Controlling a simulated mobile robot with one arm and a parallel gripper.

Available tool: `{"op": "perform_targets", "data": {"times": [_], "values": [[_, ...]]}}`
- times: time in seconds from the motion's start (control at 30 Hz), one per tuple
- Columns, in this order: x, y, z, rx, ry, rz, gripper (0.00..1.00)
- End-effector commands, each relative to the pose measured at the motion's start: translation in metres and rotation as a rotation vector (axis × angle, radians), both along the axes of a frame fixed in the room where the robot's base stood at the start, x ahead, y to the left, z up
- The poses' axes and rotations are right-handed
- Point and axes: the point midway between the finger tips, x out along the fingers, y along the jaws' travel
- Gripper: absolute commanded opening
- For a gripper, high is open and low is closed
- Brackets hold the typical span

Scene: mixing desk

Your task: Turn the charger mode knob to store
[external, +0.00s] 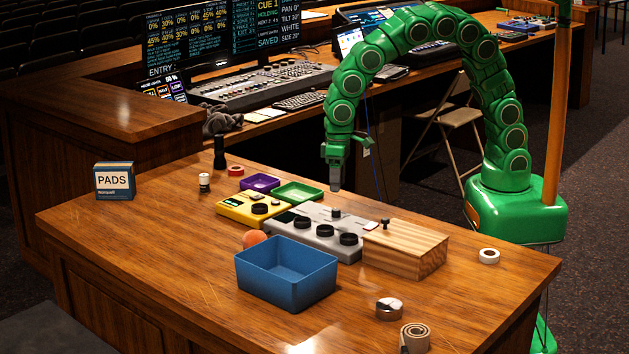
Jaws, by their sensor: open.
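My green arm arches over the desk (150,230) from the right, with my gripper (335,187) pointing down. The gripper is open and empty, above the back edge of a grey device (325,229) and apart from it. The grey device has several black knobs, one of them (348,239) at its front right. A yellow device (237,209) with a small dark display and a black knob (259,208) sits to its left. The labels are too small to read, so I cannot tell which device is the charger or where its knob points.
A blue bin (287,295) stands in front of the grey device, with an orange ball (254,238) behind it. A wooden block (420,262) stands close on the right. Green (312,197) and purple (273,185) trays lie behind. The desk's left front is clear.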

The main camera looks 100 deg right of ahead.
Motion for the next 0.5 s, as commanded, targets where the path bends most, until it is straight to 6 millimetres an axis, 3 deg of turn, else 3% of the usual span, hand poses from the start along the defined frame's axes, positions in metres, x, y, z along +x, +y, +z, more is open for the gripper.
{"op": "perform_targets", "data": {"times": [0.27,0.5], "values": [[0.000,0.001,-0.021,0.000,0.003,0.003,0.52],[0.001,0.003,-0.055,0.000,0.001,0.003,0.52]]}}
